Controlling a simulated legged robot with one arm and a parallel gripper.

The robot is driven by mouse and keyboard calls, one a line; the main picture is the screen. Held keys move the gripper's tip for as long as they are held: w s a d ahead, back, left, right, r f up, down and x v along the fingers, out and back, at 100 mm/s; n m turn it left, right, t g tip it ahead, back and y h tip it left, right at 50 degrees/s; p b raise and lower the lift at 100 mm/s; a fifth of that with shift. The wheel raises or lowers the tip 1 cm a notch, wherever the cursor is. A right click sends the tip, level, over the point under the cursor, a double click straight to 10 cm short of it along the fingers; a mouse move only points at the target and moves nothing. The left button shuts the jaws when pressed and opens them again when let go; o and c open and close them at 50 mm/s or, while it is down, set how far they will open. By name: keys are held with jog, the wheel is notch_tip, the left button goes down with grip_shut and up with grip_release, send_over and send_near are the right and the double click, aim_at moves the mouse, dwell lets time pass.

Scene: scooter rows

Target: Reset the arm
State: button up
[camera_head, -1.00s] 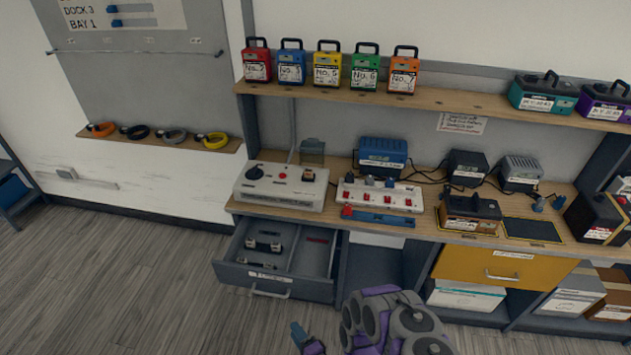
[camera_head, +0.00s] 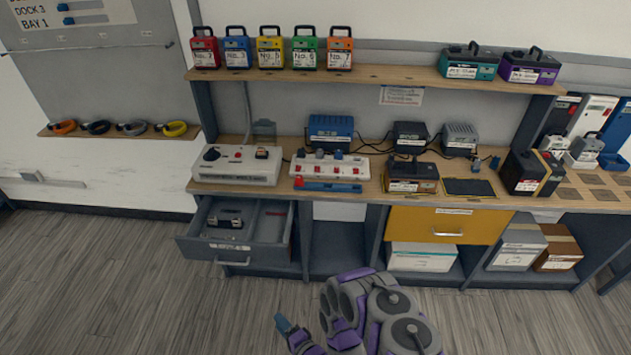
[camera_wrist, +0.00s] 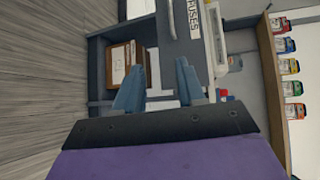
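My arm shows at the bottom of the head view, folded low in front of the bench, with the blue fingertip of my gripper (camera_head: 284,325) over the floor. In the wrist view my gripper (camera_wrist: 158,72) has its two blue-grey fingers apart with nothing between them. The wrist picture is turned sideways. It shows a drawer front with a label reading FUSES (camera_wrist: 193,18) and a cardboard box (camera_wrist: 125,62) in a shelf bay beyond the fingers.
A grey drawer (camera_head: 237,236) stands open at the left of the bench (camera_head: 440,199); a yellow drawer (camera_head: 447,226) is closed. Coloured packs (camera_head: 271,47) line the upper shelf. Chargers and a white switch panel (camera_head: 328,166) stand on the bench. The floor (camera_head: 120,280) at left is clear.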

jog(key=w+d+r+n+g+h, duration=0.3)
jog(key=w+d+r+n+h, duration=0.25)
jog(key=w+d, duration=0.7)
jog(key=w+d+r+n+g+h, duration=0.2)
jog(key=d+r+h, duration=0.3)
jog(key=d+r, duration=0.9)
jog(key=s+d+r+g+h, duration=0.1)
jog(key=s+d+r+g, duration=0.1)
jog(key=s+r, duration=0.65)
jog(key=s+d+r+g+h, duration=0.1)
jog(key=s+r+g, duration=0.1)
jog(key=s+r, duration=0.65)
jog(key=s+a+r+n+g, duration=0.1)
jog(key=s+r, duration=0.3)
jog(key=s, duration=0.4)
jog(key=s+a+r+n+g+y, duration=0.1)
jog(key=s+r, duration=0.3)
jog(key=s, duration=0.4)
jog(key=s+a+r+n+g+y+b, duration=0.1)
jog(key=s+a+r+g, duration=0.1)
jog(key=s, duration=0.6)
jog(key=shift+a+r+g, duration=0.4)
jog(key=shift+a+r, duration=0.2)
jog(key=shift+r, duration=0.4)
jog(key=shift+d, duration=0.25)
